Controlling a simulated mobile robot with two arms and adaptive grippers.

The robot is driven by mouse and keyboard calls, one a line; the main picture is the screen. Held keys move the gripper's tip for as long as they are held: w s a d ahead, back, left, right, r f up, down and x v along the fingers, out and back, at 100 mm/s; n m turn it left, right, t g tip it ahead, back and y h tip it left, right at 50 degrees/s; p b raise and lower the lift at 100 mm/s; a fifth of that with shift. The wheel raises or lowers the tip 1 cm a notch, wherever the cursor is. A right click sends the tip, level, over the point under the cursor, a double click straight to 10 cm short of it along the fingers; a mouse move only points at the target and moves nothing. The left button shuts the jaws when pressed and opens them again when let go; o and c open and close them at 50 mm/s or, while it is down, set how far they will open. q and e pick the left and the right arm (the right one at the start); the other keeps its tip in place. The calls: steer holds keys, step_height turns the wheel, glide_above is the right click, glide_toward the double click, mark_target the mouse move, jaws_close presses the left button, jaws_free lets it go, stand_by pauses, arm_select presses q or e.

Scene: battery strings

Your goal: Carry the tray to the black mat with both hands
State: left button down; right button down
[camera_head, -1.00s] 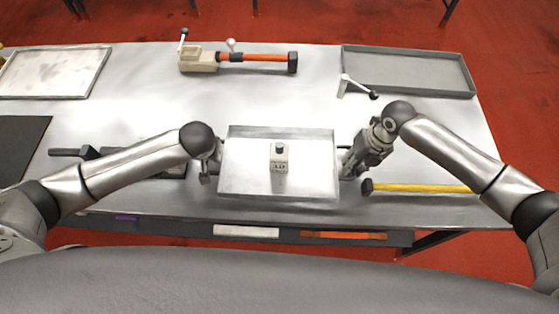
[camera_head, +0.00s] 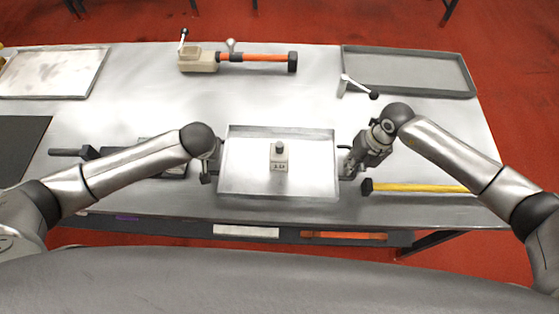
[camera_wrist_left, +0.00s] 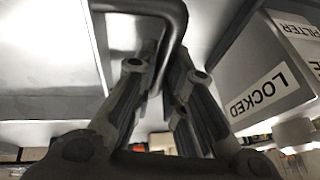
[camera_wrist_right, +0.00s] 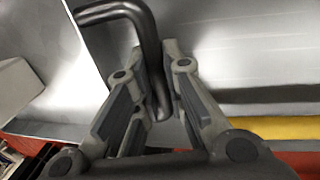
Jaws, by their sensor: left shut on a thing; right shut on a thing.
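A silver, shallow tray (camera_head: 240,182) lies level in front of me at the middle of the table's near side. A small pale block with a dark top (camera_head: 279,160) stands upright on it. My left gripper (camera_head: 207,172) is shut on the dark bar handle (camera_wrist_left: 172,45) at the tray's left side. My right gripper (camera_head: 348,168) is shut on the matching handle (camera_wrist_right: 152,55) at its right side. I cannot tell whether the tray touches the table. The black mat (camera_head: 20,148) lies at the table's left edge, partly out of frame, well apart from the tray.
Dark equipment (camera_head: 70,152) lies between mat and tray, partly under my left arm. A box labelled LOCKED (camera_wrist_left: 265,80) is near my left gripper. A yellow-handled tool (camera_head: 420,187) lies right. An orange-handled tool (camera_head: 255,57) and two trays, left (camera_head: 55,70) and right (camera_head: 410,68), lie behind.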

arm_select(q)
steer(key=shift+w+r, duration=0.15)
steer(key=shift+r, duration=0.05)
arm_select(e)
steer(key=shift+w+r, duration=0.15)
steer(key=shift+r, duration=0.05)
